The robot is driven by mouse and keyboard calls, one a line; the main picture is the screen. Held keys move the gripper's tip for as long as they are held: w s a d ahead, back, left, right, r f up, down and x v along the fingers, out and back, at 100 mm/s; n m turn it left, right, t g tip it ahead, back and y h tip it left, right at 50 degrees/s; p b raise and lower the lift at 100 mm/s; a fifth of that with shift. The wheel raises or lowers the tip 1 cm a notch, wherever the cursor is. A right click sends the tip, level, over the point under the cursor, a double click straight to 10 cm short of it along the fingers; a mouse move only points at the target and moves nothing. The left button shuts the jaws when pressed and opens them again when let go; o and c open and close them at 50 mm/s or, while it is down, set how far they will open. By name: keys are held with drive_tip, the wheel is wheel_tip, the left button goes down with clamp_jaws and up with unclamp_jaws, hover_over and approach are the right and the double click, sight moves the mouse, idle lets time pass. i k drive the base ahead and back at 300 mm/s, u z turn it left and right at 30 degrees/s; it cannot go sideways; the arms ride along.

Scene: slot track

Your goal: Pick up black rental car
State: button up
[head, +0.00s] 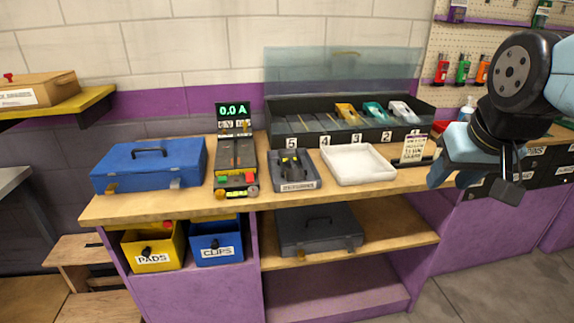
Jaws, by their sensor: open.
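A small dark grey tray (304,184) with a label that seems to read "RETURNS" stands on the bench near the middle. A black shape with yellow marks (290,163) lies in it; it may be the black rental car, but it is too small to be sure. Behind it, a black rack (262,121) with numbered lanes holds a yellow-orange car (346,112), a teal car (374,110) and a pale car (401,110). My gripper (455,180) is open and empty at the right, well apart from the tray and the rack.
A white tray (390,174) and a small sign (414,149) stand between the tray and my gripper. A meter track (235,155) and a blue case (150,166) are to the left. A clear panel (340,70) rises behind the rack. A grey case (318,232) lies on the shelf below.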

sight(292, 165)
drive_tip(key=z, duration=0.05)
drive_tip(key=i, duration=1)
drive_tip(key=u, duration=0.05)
